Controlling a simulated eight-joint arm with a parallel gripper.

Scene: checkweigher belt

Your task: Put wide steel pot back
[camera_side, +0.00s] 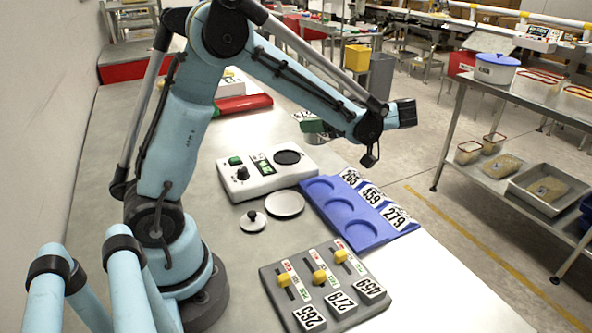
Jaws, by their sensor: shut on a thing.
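The steel pot (316,138) is a small silver vessel, mostly hidden behind my forearm, with part of a number label showing. My gripper (313,127) is shut on it and holds it above the far side of the table, beyond the white scale; the fingers are hard to make out. A blue tray (378,241) has three round recesses, all empty, with labels 265, 459 and 279 along its far right edge. The white scale (262,188) has a dark round plate with nothing on it.
A pale round disc (285,204) and a small lid with a black knob (252,221) lie between the scale and a grey slider panel (325,285) with yellow knobs. A red object (243,103) lies farther back. The table's right front is clear.

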